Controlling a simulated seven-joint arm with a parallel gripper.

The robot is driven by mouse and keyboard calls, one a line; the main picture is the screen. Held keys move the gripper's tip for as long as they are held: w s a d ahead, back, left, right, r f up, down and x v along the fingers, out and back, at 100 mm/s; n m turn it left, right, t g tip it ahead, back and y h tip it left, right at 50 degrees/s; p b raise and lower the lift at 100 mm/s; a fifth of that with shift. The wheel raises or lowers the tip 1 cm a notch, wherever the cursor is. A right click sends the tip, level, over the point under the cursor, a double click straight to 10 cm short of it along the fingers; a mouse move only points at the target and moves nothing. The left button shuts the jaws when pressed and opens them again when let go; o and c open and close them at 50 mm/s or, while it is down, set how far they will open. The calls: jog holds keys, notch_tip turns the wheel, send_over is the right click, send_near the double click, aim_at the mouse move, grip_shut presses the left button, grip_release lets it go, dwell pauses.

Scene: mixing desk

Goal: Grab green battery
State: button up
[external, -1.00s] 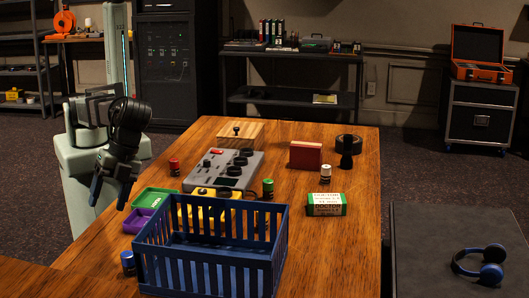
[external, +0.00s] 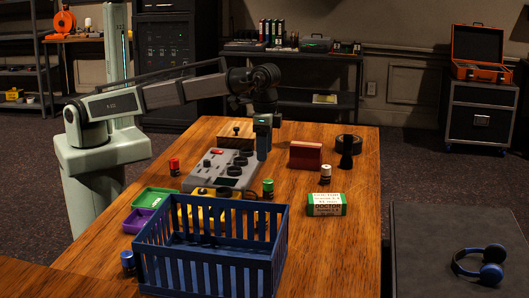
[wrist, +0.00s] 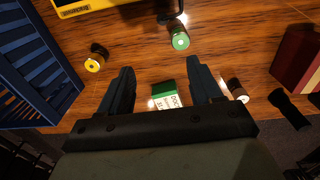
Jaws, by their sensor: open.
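The green battery (external: 268,188) stands upright on the wooden table, just right of the grey mixing console. The wrist view shows it near the top, its green end (wrist: 180,41) facing the camera, ahead of and between the finger directions. My gripper (external: 263,152) points down over the far right end of the console, farther back than the battery and above it. In the wrist view my gripper (wrist: 160,72) has its two dark fingers spread apart with nothing held between them.
A blue basket (external: 205,265) stands at the front. A green-and-white box (external: 326,205), white battery (external: 326,175), red box (external: 305,155) and black roll (external: 349,142) stand to the right. A red battery (external: 174,167) is left of the console (external: 225,168). A yellow-topped battery (wrist: 95,62) shows in the wrist view.

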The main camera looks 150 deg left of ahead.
aim_at(269, 180)
jog(key=shift+n, duration=0.4)
jog(key=a+f, duration=0.1)
jog(key=f, duration=0.2)
jog(key=s+a+f, duration=0.1)
jog(key=f, duration=0.1)
jog(key=s+a+f, duration=0.1)
jog(key=f, duration=0.2)
jog(key=shift+a+f, duration=0.2)
jog(key=shift+f, duration=0.15)
jog(key=shift+w+d+f, duration=0.1)
jog(key=shift+d+f, duration=0.1)
jog(key=shift+f, duration=1.15)
jog(key=shift+w+d+f, duration=0.1)
jog(key=shift+d+f, duration=0.05)
jog(key=shift+f, duration=1.15)
grip_shut()
